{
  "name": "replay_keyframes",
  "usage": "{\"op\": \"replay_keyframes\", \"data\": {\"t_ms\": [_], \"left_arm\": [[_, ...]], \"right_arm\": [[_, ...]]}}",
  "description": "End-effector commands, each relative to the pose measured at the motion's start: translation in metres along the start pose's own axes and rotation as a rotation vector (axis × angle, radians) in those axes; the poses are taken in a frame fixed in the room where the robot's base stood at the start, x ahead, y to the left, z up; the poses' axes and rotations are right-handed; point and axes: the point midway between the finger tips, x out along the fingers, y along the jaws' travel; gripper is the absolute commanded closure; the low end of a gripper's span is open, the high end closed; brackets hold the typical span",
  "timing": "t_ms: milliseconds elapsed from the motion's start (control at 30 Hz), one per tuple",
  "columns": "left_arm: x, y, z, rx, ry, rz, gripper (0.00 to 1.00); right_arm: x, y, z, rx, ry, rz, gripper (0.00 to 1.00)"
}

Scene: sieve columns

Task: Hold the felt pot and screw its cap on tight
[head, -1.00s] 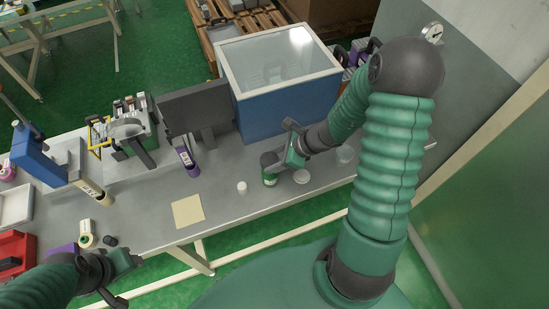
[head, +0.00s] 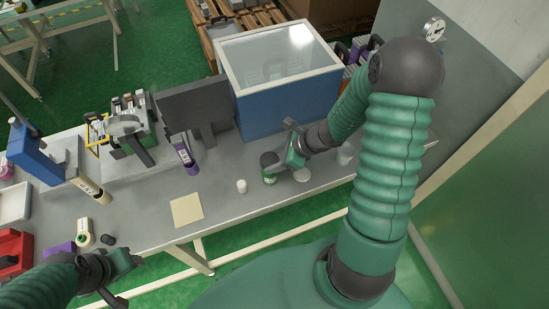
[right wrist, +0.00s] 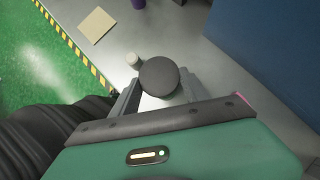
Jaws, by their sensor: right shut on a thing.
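My right gripper (head: 281,169) is shut on the pot from the right. In the right wrist view its two fingers (right wrist: 155,97) lie on either side below the dark top, which hides most of the body. My left gripper (head: 134,261) is at the lower left, well away from the pot; its finger gap is unclear.
A small white pot (head: 242,187) stands just left of the felt pot. A blue box (head: 287,103) with a clear lid stands behind. A beige square (head: 187,210) lies near the front edge, with bare bench around it.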

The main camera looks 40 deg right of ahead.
Motion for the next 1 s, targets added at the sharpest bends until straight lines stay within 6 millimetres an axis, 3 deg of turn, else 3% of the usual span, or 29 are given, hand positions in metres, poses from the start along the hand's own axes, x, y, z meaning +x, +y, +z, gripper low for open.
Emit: {"op": "replay_keyframes", "data": {"t_ms": [1000], "left_arm": [[0.015, 0.000, 0.004, 0.000, 0.000, 0.000, 0.48]], "right_arm": [[0.013, 0.000, -0.010, 0.000, 0.000, 0.000, 0.91]]}}
